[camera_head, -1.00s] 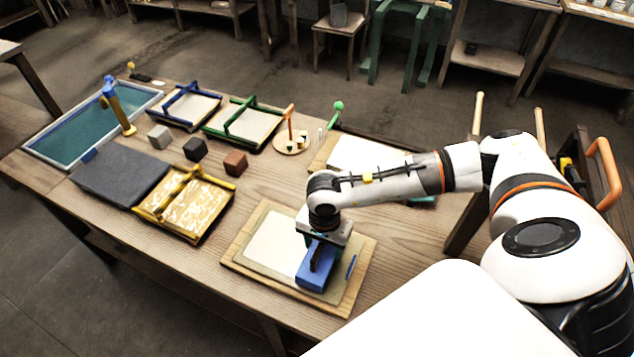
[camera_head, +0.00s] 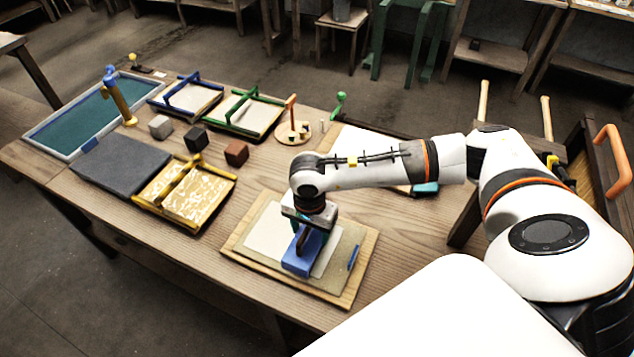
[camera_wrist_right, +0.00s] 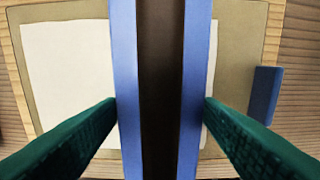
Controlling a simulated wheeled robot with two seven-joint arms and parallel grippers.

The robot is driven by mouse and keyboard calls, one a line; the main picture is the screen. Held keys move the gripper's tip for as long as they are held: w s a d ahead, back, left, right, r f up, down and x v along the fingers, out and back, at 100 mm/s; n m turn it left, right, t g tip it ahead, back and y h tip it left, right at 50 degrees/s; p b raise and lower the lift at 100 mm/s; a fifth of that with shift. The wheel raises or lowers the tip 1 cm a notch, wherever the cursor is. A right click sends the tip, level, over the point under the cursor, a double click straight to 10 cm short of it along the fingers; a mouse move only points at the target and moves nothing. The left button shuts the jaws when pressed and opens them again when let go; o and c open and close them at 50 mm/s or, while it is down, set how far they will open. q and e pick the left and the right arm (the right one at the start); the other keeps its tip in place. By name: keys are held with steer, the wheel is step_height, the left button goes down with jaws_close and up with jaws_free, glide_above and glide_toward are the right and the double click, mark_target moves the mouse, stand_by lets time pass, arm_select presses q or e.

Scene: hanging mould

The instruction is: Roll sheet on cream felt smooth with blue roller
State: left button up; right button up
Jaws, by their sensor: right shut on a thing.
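The blue roller (camera_head: 300,262) is on the white sheet (camera_head: 265,232), which lies on the cream felt (camera_head: 335,275) on a wooden board. My right gripper (camera_head: 308,232) is shut on the roller's handle from above. In the right wrist view, the green fingers (camera_wrist_right: 160,108) press both sides of the blue and dark roller handle (camera_wrist_right: 160,60). The sheet (camera_wrist_right: 65,80) shows mostly to the left of the handle, with a strip to the right. The roller and gripper hide part of the sheet. My left gripper is not in view.
A small blue bar (camera_head: 353,257) lies at the felt's right edge. A yellow frame (camera_head: 185,195), a dark grey slab (camera_head: 120,165), small blocks (camera_head: 236,153) and a teal-floored vat (camera_head: 85,120) stand to the left. Bare wood lies between the board and yellow frame.

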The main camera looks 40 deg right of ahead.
steer(key=shift+w+a+f+b, duration=0.2)
steer(key=shift+w+a+b, duration=0.25)
steer(key=shift+w, duration=0.2)
steer(key=shift+w+a+f+b, duration=0.15)
steer(key=shift+w+a+b, duration=0.15)
steer(key=shift+w+b, duration=0.25)
steer(key=shift+w+a+r+b, duration=0.1)
steer(key=shift+w+a+b, duration=0.3)
steer(key=shift+w, duration=0.4)
steer(key=shift+w+a+b, duration=0.25)
steer(key=shift+w+b, duration=0.25)
steer(key=shift+w, duration=0.25)
steer(key=shift+w+a+r+b, duration=0.1)
steer(key=shift+w+a+b, duration=0.3)
steer(key=shift+w, duration=0.4)
steer(key=shift+w+a, duration=0.15)
steer(key=shift+w, duration=0.2)
steer(key=shift+w+a+f+b, duration=0.1)
steer(key=shift+w+a+b, duration=0.5)
steer(key=shift+w+b, duration=0.3)
steer(key=shift+w+a+f+b, duration=0.1)
steer(key=shift+w+a+b, duration=0.45)
steer(key=shift+w+b, duration=0.35)
steer(key=shift+s, duration=0.1)
steer(key=shift+r, duration=0.1)
steer(key=shift+r+p, duration=0.3)
steer(key=shift+r, duration=0.2)
step_height(320, 180, up, 6)
steer(key=p, duration=0.2)
steer(key=shift+p, duration=0.3)
